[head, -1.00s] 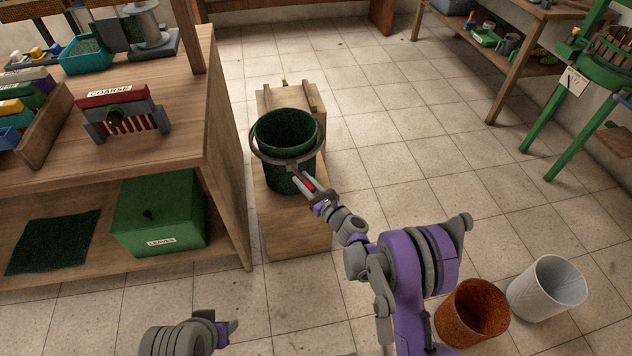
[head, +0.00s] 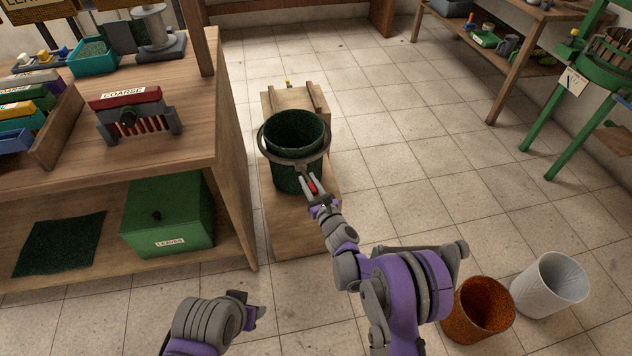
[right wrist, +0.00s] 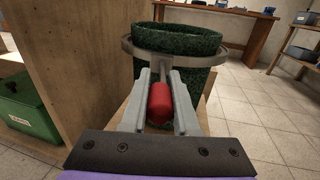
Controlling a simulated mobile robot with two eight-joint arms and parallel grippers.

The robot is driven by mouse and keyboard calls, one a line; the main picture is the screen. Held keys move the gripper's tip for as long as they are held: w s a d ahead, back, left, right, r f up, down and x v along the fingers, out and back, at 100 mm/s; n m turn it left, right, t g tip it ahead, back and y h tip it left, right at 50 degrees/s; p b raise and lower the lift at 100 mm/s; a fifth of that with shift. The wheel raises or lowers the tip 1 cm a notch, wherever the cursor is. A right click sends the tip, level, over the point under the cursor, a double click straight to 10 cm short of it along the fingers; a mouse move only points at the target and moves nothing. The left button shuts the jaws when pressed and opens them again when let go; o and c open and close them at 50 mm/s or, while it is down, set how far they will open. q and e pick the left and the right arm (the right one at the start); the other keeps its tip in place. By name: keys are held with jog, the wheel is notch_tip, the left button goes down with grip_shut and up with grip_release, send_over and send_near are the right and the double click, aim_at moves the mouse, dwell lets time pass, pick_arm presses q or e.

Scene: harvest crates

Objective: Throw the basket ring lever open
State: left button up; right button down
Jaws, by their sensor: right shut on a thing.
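The dark green basket (head: 285,180) stands on a wooden stand, with a grey metal ring (head: 266,158) around its upper part. A lever with a red grip (head: 313,187) sticks out from the front of the ring. In the right wrist view the red grip (right wrist: 159,103) lies between the two grey fingers, below the ring (right wrist: 222,59) and in front of the basket (right wrist: 185,38). My right gripper (head: 309,184) is shut on the red grip. My left gripper (head: 256,314) is low in the head view, away from the basket; its jaws cannot be made out.
A wooden bench (head: 228,150) stands close to the left of the stand (head: 300,238), with a green leaves box (head: 168,218) on its lower shelf. A rusty bucket (head: 478,310) and a white bucket (head: 548,285) stand at lower right. The tiled floor right of the stand is clear.

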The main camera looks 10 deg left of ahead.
dwell(0.3)
jog(key=c, duration=0.7)
grip_release()
jog(key=shift+o, duration=0.2)
jog(key=v, duration=1)
jog(key=shift+s+d, duration=0.2)
jog(key=shift+s, duration=0.15)
